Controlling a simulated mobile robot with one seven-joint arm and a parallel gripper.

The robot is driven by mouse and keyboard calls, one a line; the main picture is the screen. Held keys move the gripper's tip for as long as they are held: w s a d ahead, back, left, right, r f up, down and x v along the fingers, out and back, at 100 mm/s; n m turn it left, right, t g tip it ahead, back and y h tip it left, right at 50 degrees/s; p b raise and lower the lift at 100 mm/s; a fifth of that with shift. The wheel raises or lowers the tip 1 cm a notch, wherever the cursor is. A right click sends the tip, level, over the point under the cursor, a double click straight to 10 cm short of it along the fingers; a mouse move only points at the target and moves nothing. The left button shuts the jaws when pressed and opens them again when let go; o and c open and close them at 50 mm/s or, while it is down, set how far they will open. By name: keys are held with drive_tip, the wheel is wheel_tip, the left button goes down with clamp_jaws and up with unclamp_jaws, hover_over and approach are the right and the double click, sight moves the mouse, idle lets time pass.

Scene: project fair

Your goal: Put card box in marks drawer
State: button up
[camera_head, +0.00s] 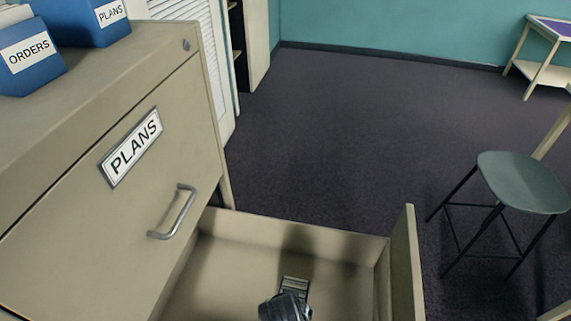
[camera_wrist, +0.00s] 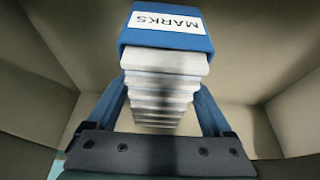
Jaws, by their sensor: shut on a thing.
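The card box (camera_wrist: 165,38) is blue with a white label reading MARKS and a row of pale cards, seen in the wrist view. My gripper (camera_wrist: 163,108) is shut on it, with a finger along each side. In the head view, the pale striped cards (camera_head: 295,286) show just beyond my dark wrist, inside the outline of an open drawer (camera_head: 340,242). The drawer's beige walls surround the box in the wrist view. I cannot tell whether the box touches the drawer floor. The open drawer's front label is not visible.
A closed drawer front (camera_head: 75,215) labelled PLANS, with a metal handle (camera_head: 175,212), is above and left of the open drawer. Blue boxes marked ORDERS (camera_head: 28,58) and PLANS (camera_head: 95,22) stand on the cabinet top. A stool (camera_head: 522,181) stands right; floor between is clear.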

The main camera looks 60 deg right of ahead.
drive_tip(key=shift+w+f, duration=0.1)
drive_tip(key=shift+f, duration=1.95)
drive_tip(key=shift+f, duration=0.1)
drive_tip(key=o, duration=1.5)
drive_tip(key=shift+b, duration=0.3)
drive_tip(key=p+v, duration=0.2)
drive_tip(key=v, duration=1)
